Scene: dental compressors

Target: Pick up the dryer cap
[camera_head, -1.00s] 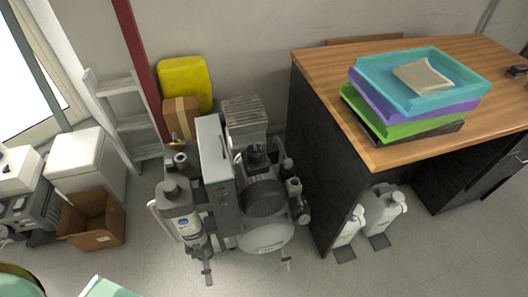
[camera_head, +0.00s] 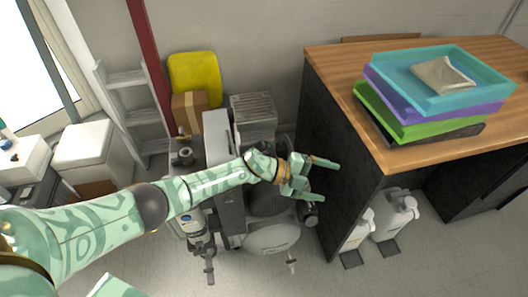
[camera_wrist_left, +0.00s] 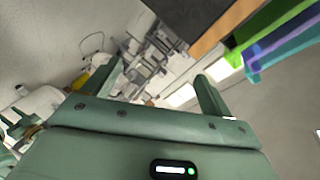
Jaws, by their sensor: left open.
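The compressor unit (camera_head: 270,238) stands on the floor in the middle of the head view, with a grey tank and a tall grey housing. My left arm crosses in front of it and hides much of its upper middle. I cannot pick out the dryer cap for sure; a small dark round top (camera_head: 185,155) shows at the unit's upper left. My left gripper (camera_head: 328,181) is open and empty, above the unit's right side by the desk's dark side panel. In the left wrist view the two fingers (camera_wrist_left: 158,84) are spread with nothing between them. My right gripper is not in view.
A wooden-topped desk (camera_head: 330,62) stands at right, bearing stacked trays (camera_head: 480,107). White jugs (camera_head: 397,215) stand on the floor beside it. A yellow canister (camera_head: 195,78), a cardboard box (camera_head: 190,112) and a grey ladder (camera_head: 140,117) are behind the unit. Open floor lies in front.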

